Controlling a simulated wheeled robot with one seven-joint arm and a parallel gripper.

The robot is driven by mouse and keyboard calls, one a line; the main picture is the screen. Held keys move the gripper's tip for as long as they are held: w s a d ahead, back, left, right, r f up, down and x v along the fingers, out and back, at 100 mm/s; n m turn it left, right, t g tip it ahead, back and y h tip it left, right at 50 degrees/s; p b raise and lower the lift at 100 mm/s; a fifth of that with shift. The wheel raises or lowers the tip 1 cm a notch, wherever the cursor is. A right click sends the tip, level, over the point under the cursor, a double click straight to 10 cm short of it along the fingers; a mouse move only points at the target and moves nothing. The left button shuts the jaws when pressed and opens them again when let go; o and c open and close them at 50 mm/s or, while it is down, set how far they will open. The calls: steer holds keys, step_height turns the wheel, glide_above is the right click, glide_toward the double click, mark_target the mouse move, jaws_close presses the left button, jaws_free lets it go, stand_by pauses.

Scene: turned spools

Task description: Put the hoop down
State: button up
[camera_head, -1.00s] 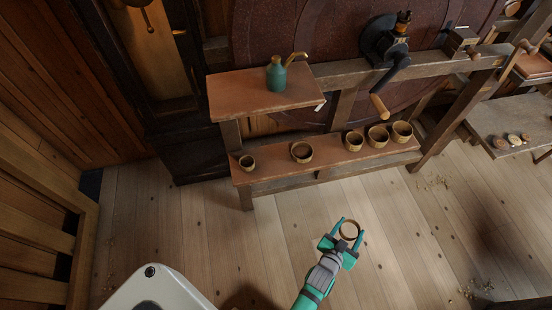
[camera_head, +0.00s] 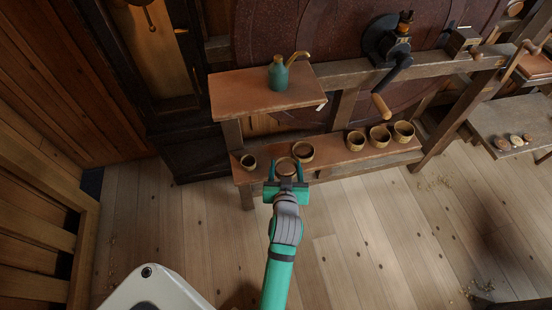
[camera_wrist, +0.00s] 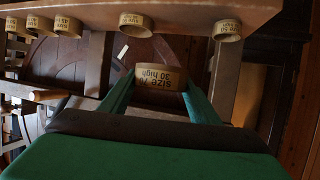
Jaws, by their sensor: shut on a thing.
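My gripper (camera_head: 286,172) is shut on a tan wooden hoop (camera_head: 286,163). The hoop is held between both fingers. In the wrist view the held hoop (camera_wrist: 160,79) shows printing that reads "size 70, 30 high", upside down. In the head view it overlaps the front part of the low shelf (camera_head: 333,165), between the leftmost hoop (camera_head: 248,162) and a second hoop (camera_head: 303,151). In the wrist view it appears apart from the shelf (camera_wrist: 180,12) and its hoops. Its exact height relative to the board is hard to tell.
Three more hoops stand toward the shelf's right: one (camera_head: 355,140), another (camera_head: 380,136) and the last (camera_head: 403,131). A raised board (camera_head: 240,96) with a green oil can (camera_head: 278,73) sits above the shelf's left part. A crank handle (camera_head: 381,106) hangs above its right part.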

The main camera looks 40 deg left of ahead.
steer(key=w+a+f, duration=0.4)
steer(key=w+a, duration=0.2)
steer(key=a, duration=0.1)
glide_above(276, 157)
steer(key=s+d, duration=0.2)
step_height(276, 157, down, 5)
steer(key=shift+a+r, duration=0.15)
steer(key=shift+w+a+f, duration=0.2)
steer(key=shift+w+f, duration=0.05)
steer(key=shift+f, duration=0.1)
steer(key=shift+a+f, duration=0.1)
steer(key=shift+f, duration=1.6)
steer(key=shift+f, duration=0.1)
steer(key=o, duration=1)
